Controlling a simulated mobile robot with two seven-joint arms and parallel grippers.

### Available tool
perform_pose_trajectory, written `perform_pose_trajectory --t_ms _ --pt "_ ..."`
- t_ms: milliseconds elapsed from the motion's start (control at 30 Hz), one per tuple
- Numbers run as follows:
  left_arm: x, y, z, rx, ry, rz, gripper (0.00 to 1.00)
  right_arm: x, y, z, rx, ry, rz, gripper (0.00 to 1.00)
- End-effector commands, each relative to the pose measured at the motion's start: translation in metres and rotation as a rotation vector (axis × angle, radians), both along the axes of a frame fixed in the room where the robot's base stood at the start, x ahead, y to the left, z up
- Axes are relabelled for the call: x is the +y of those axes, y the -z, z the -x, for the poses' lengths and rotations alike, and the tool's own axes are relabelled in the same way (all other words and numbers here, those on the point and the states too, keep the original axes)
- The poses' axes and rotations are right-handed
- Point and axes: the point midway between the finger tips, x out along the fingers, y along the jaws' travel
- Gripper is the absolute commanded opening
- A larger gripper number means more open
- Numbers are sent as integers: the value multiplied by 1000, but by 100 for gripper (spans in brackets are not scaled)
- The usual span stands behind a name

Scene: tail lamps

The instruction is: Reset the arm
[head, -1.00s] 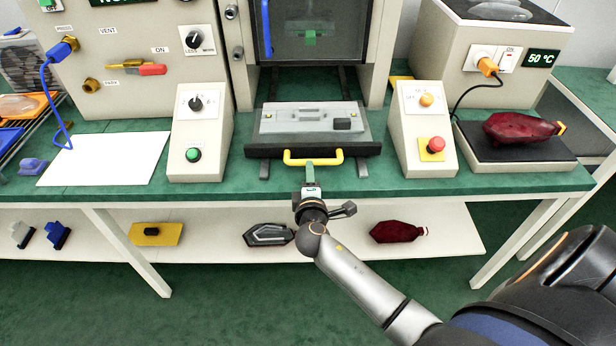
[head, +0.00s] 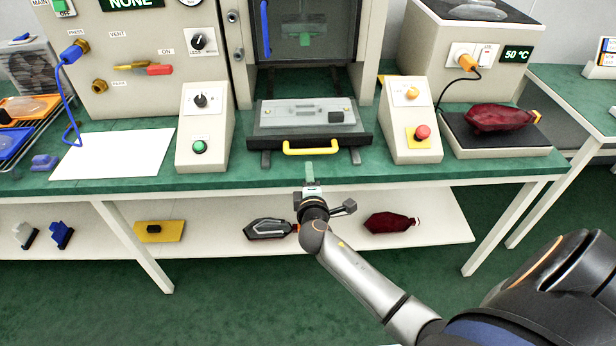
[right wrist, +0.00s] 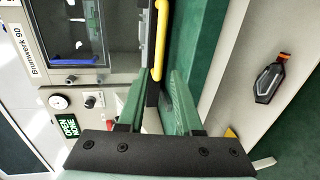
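My right gripper (head: 309,167) is in front of the press opening, at the front edge of the green bench. It is a little short of the yellow handle (head: 310,148) of the sliding tray (head: 262,141). In the right wrist view its two green fingers (right wrist: 160,88) are apart with nothing between them. The yellow handle (right wrist: 160,40) lies beyond the fingertips there. The tray holds a grey mould block (head: 300,116) and sits pulled out in front of the press. My left gripper is not in view.
Sloped control boxes stand left (head: 203,128) and right (head: 412,125) of the tray. A dark red lamp (head: 500,117) rests on a black plate at the right. A lower shelf (head: 345,240) holds several parts below my right arm. Open floor lies in front.

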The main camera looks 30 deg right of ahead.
Motion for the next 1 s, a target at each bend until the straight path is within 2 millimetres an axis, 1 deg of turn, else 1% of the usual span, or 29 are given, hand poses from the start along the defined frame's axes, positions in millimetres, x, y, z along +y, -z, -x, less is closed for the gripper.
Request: perform_pose_trajectory --t_ms 667,733,767,867,967,1000 --pt "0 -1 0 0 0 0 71 -1 -1 -1 0 0 0 34" --pt "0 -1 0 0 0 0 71 0 2 1 3 -2 -9 34" --pt "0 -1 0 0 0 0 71 1 5 3 7 -5 -22 34" --pt "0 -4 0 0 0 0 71 13 27 20 34 -27 -125 34" --pt "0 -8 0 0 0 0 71 39 65 57 79 -55 -337 34" --pt "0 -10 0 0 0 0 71 53 81 77 99 -62 -446 34"
